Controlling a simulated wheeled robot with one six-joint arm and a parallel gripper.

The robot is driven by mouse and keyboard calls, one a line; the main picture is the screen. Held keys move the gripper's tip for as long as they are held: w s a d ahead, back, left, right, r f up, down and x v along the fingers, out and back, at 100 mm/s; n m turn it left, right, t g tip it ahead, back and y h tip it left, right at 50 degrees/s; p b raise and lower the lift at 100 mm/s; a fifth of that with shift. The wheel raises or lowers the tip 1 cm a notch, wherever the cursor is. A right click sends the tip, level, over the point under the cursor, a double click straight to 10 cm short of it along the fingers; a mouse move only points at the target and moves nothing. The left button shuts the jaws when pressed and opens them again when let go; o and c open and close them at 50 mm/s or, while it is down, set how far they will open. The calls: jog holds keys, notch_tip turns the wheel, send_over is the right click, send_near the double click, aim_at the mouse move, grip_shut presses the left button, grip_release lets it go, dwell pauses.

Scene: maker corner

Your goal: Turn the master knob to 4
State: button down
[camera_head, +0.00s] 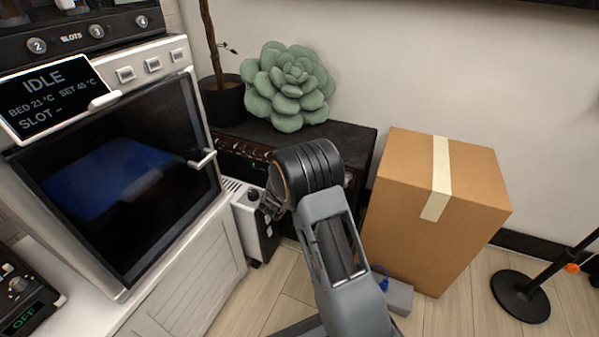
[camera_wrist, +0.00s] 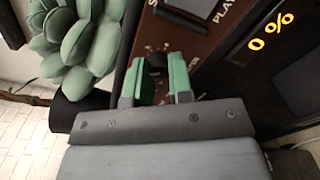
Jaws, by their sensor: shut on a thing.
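The black amplifier (camera_head: 345,138) stands low against the wall, with a brown front panel (camera_head: 240,150) that carries small knobs. In the wrist view the brown panel (camera_wrist: 190,45) shows close up, with printed marks around a dark knob (camera_wrist: 156,62). My gripper (camera_wrist: 162,76) has its green fingers on either side of this knob and is shut on it. The scale numbers and the knob's pointer are too small to read. In the head view my arm hides the fingers and the knob.
A green succulent-shaped thing (camera_head: 288,85) and a dark plant pot (camera_head: 224,100) are at the amplifier's top and left. A printer cabinet (camera_head: 190,250) and a small white heater-like unit (camera_head: 250,225) stand left. A cardboard box (camera_head: 430,220) stands close on the right.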

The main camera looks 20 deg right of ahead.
jog(key=shift+m, duration=0.3)
jog(key=c, duration=1)
grip_release()
jog(key=p+v, duration=0.4)
jog(key=v, duration=0.9)
jog(key=shift+s+a, duration=0.25)
jog(key=shift+a, duration=0.1)
